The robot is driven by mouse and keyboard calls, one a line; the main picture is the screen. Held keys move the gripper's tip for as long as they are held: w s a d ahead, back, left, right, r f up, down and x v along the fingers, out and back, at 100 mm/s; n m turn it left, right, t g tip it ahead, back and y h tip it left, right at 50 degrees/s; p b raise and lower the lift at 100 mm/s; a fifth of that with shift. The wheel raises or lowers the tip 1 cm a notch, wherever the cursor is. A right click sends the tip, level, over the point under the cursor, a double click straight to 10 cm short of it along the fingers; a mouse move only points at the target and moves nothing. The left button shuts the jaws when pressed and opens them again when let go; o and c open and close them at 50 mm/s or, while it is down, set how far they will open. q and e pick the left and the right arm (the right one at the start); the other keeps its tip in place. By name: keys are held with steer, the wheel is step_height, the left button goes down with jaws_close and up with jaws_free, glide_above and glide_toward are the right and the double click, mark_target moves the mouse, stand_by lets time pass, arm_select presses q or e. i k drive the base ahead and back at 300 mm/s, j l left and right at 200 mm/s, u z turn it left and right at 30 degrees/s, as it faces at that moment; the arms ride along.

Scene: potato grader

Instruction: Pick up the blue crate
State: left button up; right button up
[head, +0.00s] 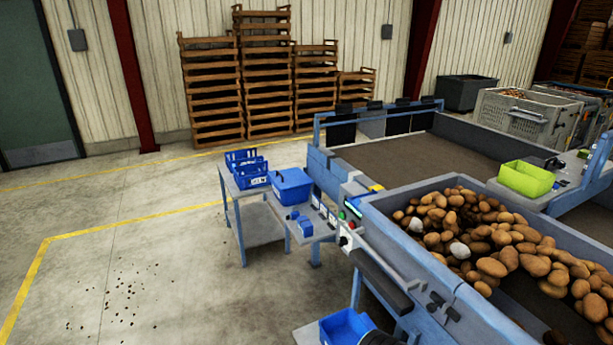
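Several blue containers are in the head view, and I cannot tell which one the task means. Open blue crates (250,176) with slatted sides sit on the left part of a small grey table. A blue box (292,186), which looks closed on top, is beside them to the right. Another blue crate (343,328) is low at the bottom edge, partly cut off, with a dark rounded part over its right side. Neither of my grippers can be made out in the view.
The grey table (262,226) also holds small blue items (300,224). It stands against the grader (398,243), whose near bin is full of potatoes (480,235). A green crate (526,179) rests on the grader. Wooden crates (264,80) are stacked behind.

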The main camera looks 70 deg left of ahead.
mark_target(243, 181)
steer(key=u, duration=2.7)
steer(key=i+j+u, duration=0.15)
steer(key=i, duration=0.25)
steer(key=i+j, duration=0.15)
steer(key=i, duration=0.65)
steer(key=i+j, duration=0.15)
steer(key=i, duration=0.65)
steer(key=i+u, duration=0.2)
steer(key=i, duration=0.25)
steer(key=i+l+u, duration=0.2)
steer(key=i, duration=0.3)
steer(key=i+l+u, duration=0.2)
steer(key=i, duration=0.25)
